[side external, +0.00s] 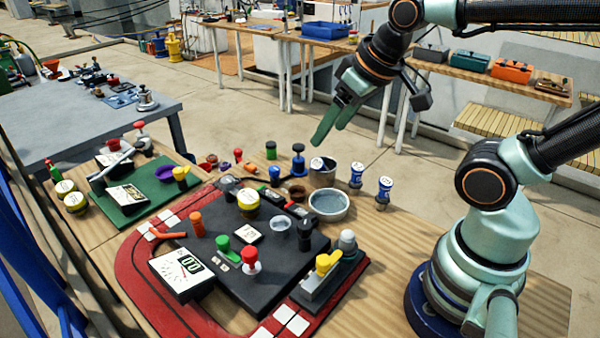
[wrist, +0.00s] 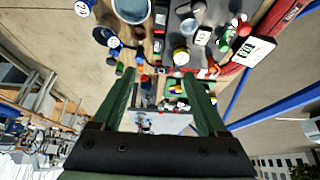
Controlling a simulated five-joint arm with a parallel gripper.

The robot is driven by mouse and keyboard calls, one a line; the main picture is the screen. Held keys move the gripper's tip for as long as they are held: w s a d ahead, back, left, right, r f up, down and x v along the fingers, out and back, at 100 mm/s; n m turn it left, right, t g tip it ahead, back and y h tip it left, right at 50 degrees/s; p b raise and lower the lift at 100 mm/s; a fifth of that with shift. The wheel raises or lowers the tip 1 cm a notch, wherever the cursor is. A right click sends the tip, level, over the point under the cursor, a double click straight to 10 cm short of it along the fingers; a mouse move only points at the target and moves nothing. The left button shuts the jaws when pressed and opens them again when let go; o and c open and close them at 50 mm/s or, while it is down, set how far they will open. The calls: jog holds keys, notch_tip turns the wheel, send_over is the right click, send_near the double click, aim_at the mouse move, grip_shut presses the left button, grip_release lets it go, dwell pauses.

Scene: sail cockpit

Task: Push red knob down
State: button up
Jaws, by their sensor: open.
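A red knob (side external: 250,256) on a white base stands on the black panel (side external: 215,290), near the panel's front middle. It also shows small near the upper right of the wrist view (wrist: 243,29). My gripper (side external: 331,134) is open and empty. It hangs in the air above the far side of the table, well up and away from the red knob. In the wrist view its two green fingers (wrist: 168,82) are spread apart, with nothing between them but the distant scene.
Around the knob stand a green lever (side external: 224,244), an orange handle (side external: 196,223), a gauge box (side external: 180,270) and a yellow lever (side external: 325,264). A metal bowl (side external: 328,205) and blue-topped pieces stand behind. The air around my gripper is clear.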

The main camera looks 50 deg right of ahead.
jog(key=shift+a, duration=0.1)
jog(key=shift+c, duration=1)
jog(key=n+g, duration=0.5)
jog(key=g, duration=0.1)
send_over(248, 252)
notch_tip(248, 252, down, 5)
notch_tip(248, 252, down, 12)
jog(key=shift+r, duration=0.2)
grip_shut()
